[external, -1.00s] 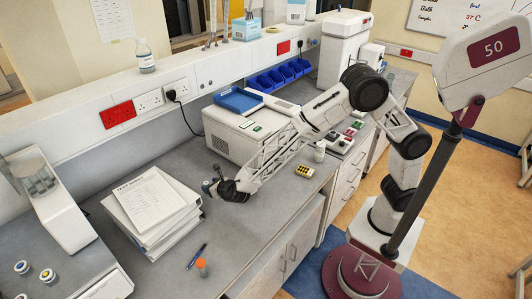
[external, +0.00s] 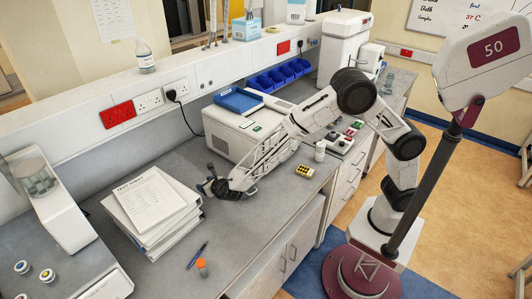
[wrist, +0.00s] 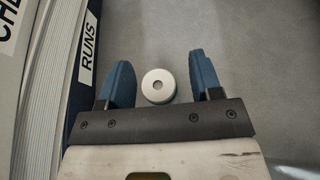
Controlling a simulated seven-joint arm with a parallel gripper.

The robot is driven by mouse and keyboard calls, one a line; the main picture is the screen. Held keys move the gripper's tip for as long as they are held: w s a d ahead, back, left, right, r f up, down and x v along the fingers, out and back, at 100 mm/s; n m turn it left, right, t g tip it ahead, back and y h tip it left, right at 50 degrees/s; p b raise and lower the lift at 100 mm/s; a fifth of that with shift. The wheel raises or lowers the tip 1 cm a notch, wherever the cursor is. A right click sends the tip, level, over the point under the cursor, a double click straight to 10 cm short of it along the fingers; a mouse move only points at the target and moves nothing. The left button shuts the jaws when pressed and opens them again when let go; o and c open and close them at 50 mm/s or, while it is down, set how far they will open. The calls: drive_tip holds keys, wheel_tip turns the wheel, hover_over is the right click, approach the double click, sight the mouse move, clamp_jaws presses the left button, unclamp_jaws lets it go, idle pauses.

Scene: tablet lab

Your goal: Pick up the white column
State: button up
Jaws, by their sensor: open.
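In the wrist view, a round, pale white piece with a small dark hole in its middle, likely the white column (wrist: 147,90), is seen end-on. It lies between the two blue fingers of my gripper (wrist: 158,64), near their bases in the picture, with a gap on each side. My gripper is open and holds nothing. In the external view my gripper (external: 206,180) is low over the bench, just right of the paper stack. The column cannot be made out there.
The paper stack (external: 151,212) is close to the left of my gripper; a labelled binder edge (wrist: 88,50) shows in the wrist view. A pen (external: 197,253) and an orange-capped vial (external: 202,268) lie nearer the front. A yellow block (external: 304,171) is to the right.

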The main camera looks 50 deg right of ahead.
drive_tip(key=shift+w+f, duration=0.15)
drive_tip(key=shift+w, duration=0.3)
idle(0.3)
drive_tip(key=c, duration=1)
